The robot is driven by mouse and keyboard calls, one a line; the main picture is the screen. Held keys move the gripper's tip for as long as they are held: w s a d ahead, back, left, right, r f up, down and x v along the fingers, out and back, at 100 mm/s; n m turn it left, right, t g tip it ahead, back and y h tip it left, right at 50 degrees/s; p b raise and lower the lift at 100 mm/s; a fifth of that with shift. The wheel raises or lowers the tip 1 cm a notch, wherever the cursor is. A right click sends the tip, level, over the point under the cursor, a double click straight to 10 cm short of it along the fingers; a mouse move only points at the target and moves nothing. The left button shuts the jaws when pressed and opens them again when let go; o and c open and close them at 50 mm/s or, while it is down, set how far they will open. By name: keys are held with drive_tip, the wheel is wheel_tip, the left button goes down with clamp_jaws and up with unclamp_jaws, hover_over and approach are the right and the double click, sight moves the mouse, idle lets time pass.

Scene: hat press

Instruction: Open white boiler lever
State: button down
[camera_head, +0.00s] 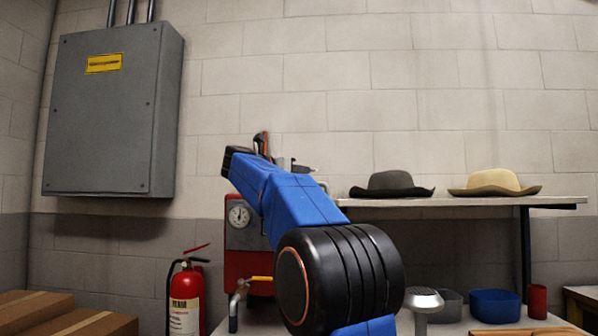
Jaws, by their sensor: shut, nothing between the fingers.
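A red and grey boiler-like unit (238,238) with a round white gauge (239,215) stands left of centre, partly hidden behind my blue arm. A metal tap (238,296) with a yellow handle (261,278) is low at its front. I cannot make out a white lever; one may be hidden behind my arm. My arm rises from the bottom centre and leans up and left across the unit. Small dark and orange parts show at its upper end, but I cannot make out the gripper's fingers.
A shelf (455,201) at right holds a dark hat (391,185) and a tan hat (494,183). Below are a blue container (495,306) and a red cup (537,301). A fire extinguisher (186,295), cardboard boxes (65,318) and a grey wall cabinet (105,110) are at left.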

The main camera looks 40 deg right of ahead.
sight(313, 170)
drive_tip(key=shift+s, duration=0.1)
drive_tip(key=shift+s+d+n+t, duration=0.3)
drive_tip(key=shift+n+t, duration=0.3)
drive_tip(key=shift+t, duration=0.3)
drive_tip(key=shift+s+d+n+t+y, duration=0.1)
drive_tip(key=shift+d+n+t+y, duration=0.15)
drive_tip(key=shift+d+n+t, duration=0.35)
drive_tip(key=shift+s+d+n+t+y, duration=0.15)
drive_tip(key=shift+n+t+y, duration=0.2)
drive_tip(key=shift+t, duration=0.55)
drive_tip(key=shift+d, duration=1.4)
